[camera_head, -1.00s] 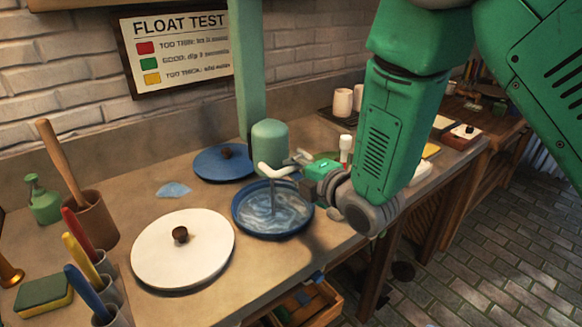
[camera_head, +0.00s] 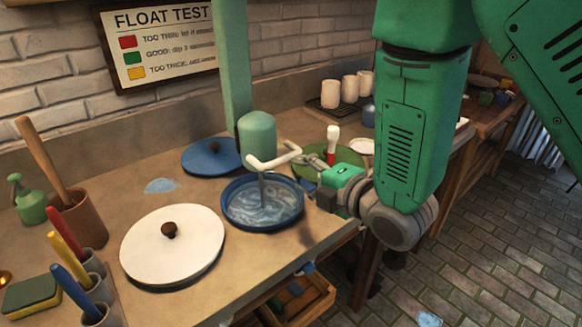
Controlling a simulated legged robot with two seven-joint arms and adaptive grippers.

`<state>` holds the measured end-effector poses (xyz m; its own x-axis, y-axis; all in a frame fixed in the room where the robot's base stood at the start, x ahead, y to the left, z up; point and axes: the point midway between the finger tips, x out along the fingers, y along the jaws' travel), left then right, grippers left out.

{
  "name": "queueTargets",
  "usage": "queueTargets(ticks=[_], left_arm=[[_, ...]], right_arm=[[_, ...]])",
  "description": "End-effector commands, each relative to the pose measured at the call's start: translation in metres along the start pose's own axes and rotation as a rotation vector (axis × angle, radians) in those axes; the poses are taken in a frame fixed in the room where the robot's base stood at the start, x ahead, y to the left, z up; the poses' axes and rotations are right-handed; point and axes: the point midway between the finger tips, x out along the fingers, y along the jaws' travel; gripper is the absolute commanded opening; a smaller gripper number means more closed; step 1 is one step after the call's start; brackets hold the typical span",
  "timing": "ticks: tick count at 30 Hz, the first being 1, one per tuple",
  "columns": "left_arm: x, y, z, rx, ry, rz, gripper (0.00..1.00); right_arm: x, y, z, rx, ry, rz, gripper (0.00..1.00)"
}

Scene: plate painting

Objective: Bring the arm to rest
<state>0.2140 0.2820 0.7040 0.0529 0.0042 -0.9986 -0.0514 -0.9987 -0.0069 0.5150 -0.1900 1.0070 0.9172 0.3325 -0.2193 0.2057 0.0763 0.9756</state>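My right arm comes in from the upper right, its forearm hanging down over the bench's right part. My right gripper (camera_head: 315,174) is at the right of the blue basin (camera_head: 233,219), beside the white stirrer handle (camera_head: 271,160). It appears apart from the handle and holds nothing I can make out. Its fingers are small and partly overlapped by things behind, so I cannot tell how far apart they are. My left gripper is not in view.
A white lid (camera_head: 190,255) and a blue lid (camera_head: 209,158) lie on the bench. A pale green post (camera_head: 231,60) stands behind the basin. White cups (camera_head: 349,88) stand on a rack at the back. The brick floor (camera_head: 500,230) at the right looks mostly clear.

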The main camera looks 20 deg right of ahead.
Motion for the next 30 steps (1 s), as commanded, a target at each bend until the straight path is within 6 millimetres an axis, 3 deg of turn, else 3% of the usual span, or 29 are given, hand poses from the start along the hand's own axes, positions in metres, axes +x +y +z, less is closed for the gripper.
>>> queueTargets(ticks=[15,19,23,25,30], left_arm=[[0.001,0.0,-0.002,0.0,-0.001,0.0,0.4],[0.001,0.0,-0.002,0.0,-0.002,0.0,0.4],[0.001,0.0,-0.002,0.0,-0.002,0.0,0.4],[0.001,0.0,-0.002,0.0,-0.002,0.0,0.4],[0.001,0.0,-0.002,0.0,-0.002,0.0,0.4]], right_arm=[[-0.005,0.0,0.0,0.0,0.0,0.001,0.34],[-0.006,-0.018,0.003,0.066,-0.015,-0.047,0.34],[-0.018,-0.081,0.01,0.309,-0.09,-0.212,0.34],[-0.033,-0.129,0.013,0.501,-0.172,-0.335,0.34],[-0.098,-0.244,0.011,0.977,-0.479,-0.618,0.34]])
